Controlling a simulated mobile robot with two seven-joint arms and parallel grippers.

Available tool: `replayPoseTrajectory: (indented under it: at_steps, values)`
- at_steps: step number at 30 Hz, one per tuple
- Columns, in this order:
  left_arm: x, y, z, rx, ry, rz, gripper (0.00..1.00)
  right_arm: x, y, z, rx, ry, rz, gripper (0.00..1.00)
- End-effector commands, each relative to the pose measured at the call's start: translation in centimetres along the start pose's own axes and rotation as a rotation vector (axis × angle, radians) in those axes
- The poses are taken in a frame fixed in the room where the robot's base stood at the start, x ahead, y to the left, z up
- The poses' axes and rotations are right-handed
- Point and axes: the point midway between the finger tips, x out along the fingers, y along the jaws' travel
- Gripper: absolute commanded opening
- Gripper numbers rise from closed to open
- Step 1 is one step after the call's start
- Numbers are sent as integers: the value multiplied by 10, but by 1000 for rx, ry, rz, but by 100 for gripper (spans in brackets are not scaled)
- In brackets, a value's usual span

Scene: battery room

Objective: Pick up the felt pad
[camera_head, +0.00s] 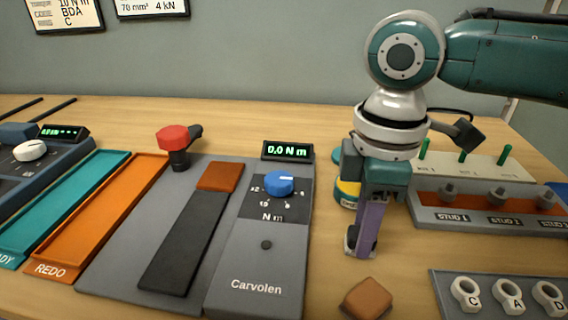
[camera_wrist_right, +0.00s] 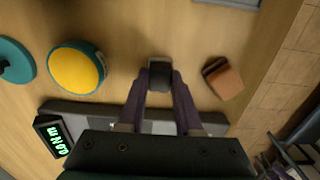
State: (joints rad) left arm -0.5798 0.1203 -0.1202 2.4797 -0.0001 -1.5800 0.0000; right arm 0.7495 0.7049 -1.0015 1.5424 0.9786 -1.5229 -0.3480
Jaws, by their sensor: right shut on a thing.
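My right gripper (camera_head: 362,248) points down at the table right of the grey Carvolen unit. Its purple fingers also show in the right wrist view (camera_wrist_right: 160,85), shut on a small dark grey piece (camera_wrist_right: 160,74). I take this piece to be the felt pad; in the head view the fingers mostly hide it. I cannot tell whether it touches the table. A brown block (camera_head: 367,298) lies apart, nearer the front edge, and also shows right of the fingers in the wrist view (camera_wrist_right: 226,82). My left gripper is out of view.
The Carvolen unit (camera_head: 250,300) has a blue dial (camera_head: 279,184) and a display reading 0.0 N m. A stud block (camera_head: 440,210) and a tray of lettered rings (camera_head: 445,290) are at right. A yellow-topped round thing (camera_wrist_right: 76,70) stands near the gripper.

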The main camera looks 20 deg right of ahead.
Motion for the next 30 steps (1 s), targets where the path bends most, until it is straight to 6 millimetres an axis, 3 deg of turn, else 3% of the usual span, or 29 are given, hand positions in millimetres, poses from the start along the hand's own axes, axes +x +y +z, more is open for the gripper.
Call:
replayPoseTrajectory:
  at_steps: [5, 10, 21, 27, 30]
  values:
    - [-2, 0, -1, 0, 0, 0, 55, -8, 0, 0, 0, 1, 1, 0]
    - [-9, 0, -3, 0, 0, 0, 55, -34, 1, 0, -1, 2, 3, 0]
    - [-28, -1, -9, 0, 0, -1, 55, -142, 1, -1, -1, 5, 5, 0]
    - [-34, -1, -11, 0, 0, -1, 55, -183, 1, -1, 0, 3, 2, 0]
    - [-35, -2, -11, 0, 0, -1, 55, -194, 1, -1, 1, 2, 1, 0]
